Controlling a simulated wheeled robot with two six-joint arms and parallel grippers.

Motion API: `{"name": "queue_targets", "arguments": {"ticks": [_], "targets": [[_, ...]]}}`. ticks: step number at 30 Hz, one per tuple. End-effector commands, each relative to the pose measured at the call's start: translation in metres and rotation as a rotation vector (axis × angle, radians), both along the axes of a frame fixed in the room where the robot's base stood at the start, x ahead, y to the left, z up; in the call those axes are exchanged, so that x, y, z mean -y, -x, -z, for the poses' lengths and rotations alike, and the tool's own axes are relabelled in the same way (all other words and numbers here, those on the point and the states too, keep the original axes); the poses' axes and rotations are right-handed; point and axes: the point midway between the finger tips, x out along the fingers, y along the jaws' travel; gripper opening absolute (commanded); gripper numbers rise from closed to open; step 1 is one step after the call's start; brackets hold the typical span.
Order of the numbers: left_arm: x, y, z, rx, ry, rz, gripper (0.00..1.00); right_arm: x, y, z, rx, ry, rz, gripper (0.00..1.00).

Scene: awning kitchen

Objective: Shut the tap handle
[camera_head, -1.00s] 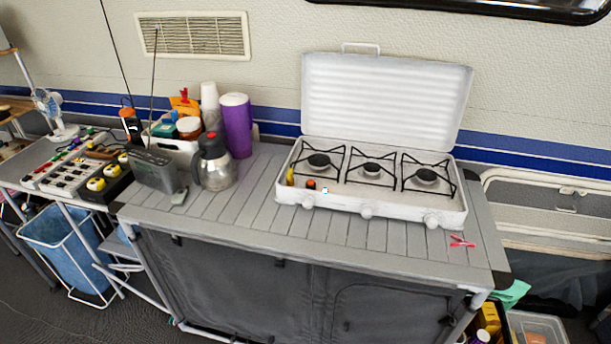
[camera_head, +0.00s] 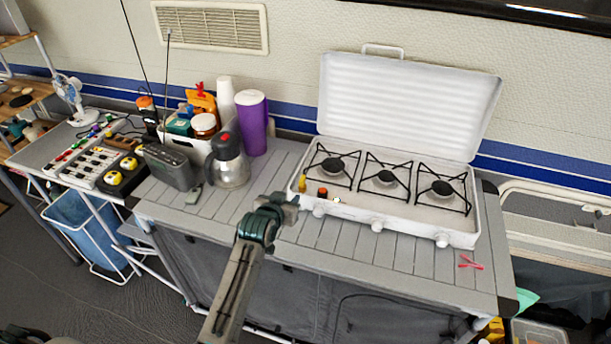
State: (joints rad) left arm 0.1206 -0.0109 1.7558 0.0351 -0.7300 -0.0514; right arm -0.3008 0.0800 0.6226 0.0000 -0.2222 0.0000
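I cannot make out a clear tap handle. The white camping stove (camera_head: 412,224) stands open on the slatted table, with white knobs along its front (camera_head: 377,226). At its left end are a small yellow piece (camera_head: 302,184) and a small red-orange and dark piece (camera_head: 322,192); which of these is a tap I cannot tell. My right gripper is not in view.
A steel jug (camera_head: 229,165), a grey radio (camera_head: 170,166) and a purple cylinder (camera_head: 253,124) stand left of the stove. A red clothes peg (camera_head: 471,262) lies at the front right.

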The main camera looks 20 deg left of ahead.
Motion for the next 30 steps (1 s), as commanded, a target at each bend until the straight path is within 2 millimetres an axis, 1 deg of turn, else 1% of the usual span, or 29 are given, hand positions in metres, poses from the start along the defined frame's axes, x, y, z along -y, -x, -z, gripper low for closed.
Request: {"name": "queue_targets", "arguments": {"ticks": [1, 2, 6, 10, 21, 24, 30], "targets": [[0.001, -0.007, -0.009, 0.018, 0.003, 0.001, 0.34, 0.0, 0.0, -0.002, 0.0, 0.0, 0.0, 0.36], [0.002, -0.01, -0.011, 0.025, 0.003, 0.001, 0.34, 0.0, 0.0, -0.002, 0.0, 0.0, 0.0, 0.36], [0.003, -0.019, -0.011, 0.032, 0.004, 0.001, 0.34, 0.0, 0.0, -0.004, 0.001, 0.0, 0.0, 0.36], [0.003, -0.034, -0.005, 0.03, 0.004, 0.001, 0.34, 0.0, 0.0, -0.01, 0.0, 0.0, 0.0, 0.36], [0.005, -0.087, 0.017, 0.03, 0.004, 0.001, 0.34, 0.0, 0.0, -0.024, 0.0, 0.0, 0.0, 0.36], [0.005, -0.097, 0.022, 0.031, 0.004, 0.001, 0.34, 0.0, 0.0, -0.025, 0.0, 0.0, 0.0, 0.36], [0.005, -0.108, 0.028, 0.031, 0.004, 0.001, 0.34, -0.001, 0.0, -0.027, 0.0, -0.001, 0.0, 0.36]]}}
